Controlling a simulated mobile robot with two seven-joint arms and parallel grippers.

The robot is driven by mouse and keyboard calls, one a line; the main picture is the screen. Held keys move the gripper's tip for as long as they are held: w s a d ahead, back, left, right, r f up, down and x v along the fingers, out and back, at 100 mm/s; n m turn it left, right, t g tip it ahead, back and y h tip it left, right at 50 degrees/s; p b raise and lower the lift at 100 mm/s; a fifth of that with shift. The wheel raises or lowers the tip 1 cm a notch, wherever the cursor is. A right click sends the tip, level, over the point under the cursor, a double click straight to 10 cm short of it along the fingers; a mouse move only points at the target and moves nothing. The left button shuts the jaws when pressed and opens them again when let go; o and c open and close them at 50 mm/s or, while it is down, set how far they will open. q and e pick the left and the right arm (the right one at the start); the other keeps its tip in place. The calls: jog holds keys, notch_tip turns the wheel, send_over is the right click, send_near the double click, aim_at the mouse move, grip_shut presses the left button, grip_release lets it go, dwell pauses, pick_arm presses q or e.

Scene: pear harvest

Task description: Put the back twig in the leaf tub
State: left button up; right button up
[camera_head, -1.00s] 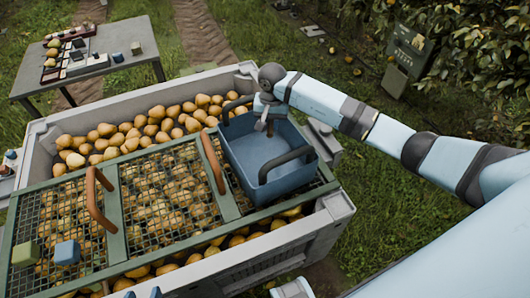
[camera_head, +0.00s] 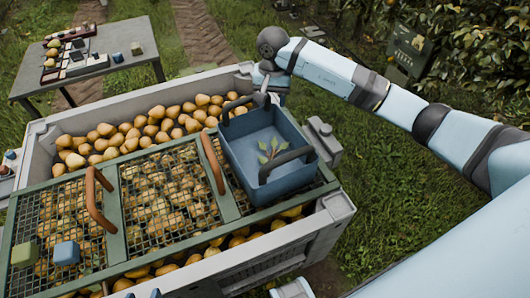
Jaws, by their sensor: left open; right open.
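A green leafy twig (camera_head: 271,150) lies inside the blue tub (camera_head: 238,161), on its floor. The tub has two dark handles and stands on the right end of the mesh cover. My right gripper (camera_head: 264,92) is open and empty above the tub's far rim, apart from the twig. My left gripper (camera_head: 143,294) only just shows at the bottom edge, with its fingertips apart and nothing visible between them.
A large grey bin (camera_head: 222,80) full of pears stands under the green mesh cover (camera_head: 113,215), which has brown handles. A table (camera_head: 140,73) with trays stands behind.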

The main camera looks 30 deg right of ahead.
jog(key=shift+r, duration=2.15)
